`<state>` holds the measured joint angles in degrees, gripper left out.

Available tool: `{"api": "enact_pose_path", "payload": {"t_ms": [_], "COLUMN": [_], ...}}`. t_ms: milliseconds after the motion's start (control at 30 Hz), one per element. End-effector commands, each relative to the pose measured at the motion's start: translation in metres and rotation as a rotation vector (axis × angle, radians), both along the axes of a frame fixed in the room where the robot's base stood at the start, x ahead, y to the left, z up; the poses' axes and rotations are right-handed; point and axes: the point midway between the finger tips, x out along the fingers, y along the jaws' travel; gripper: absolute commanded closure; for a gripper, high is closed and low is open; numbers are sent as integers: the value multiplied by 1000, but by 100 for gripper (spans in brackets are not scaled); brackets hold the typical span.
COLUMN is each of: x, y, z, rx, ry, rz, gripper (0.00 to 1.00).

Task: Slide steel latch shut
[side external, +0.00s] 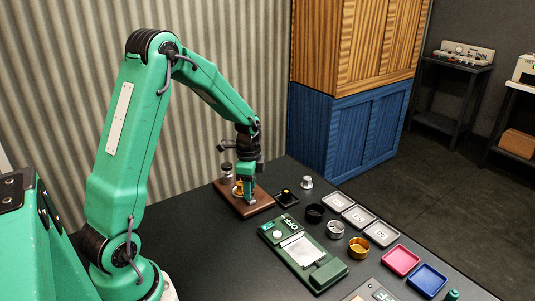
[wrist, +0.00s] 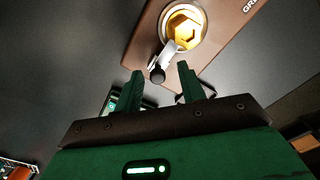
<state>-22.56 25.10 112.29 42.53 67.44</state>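A short steel lever (wrist: 168,58) with a dark round knob (wrist: 157,75) reaches from a pale ring around a gold hexagonal part (wrist: 184,30). This fitting sits on a brown board (wrist: 150,35). My gripper (wrist: 160,69) is open, with its green fingers apart on either side of the knob in the wrist view. I cannot tell whether either finger touches it. In the side view my gripper (side external: 248,196) points down over the brown board (side external: 229,201) and partly hides the fitting. The lever is too small to make out there.
A green unit marked OFF (side external: 272,238) with a steel plate (side external: 300,250) stands at the front right. Round cups, including a gold one (side external: 358,247), and grey, pink (side external: 400,260) and blue (side external: 427,279) trays lie to the right.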

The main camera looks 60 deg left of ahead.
Motion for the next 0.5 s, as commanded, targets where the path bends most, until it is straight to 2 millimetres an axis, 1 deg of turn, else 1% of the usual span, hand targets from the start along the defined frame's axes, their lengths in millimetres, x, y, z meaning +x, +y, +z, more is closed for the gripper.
{"api": "enact_pose_path", "payload": {"t_ms": [167, 267, 500], "x": [0, 1, 1], "y": [0, 0, 0], "z": [6, 14, 44], "rx": [0, 1, 1], "ry": [-1, -2, -4], "rz": [-1, -1, 0], "gripper": [60, 60, 60]}}
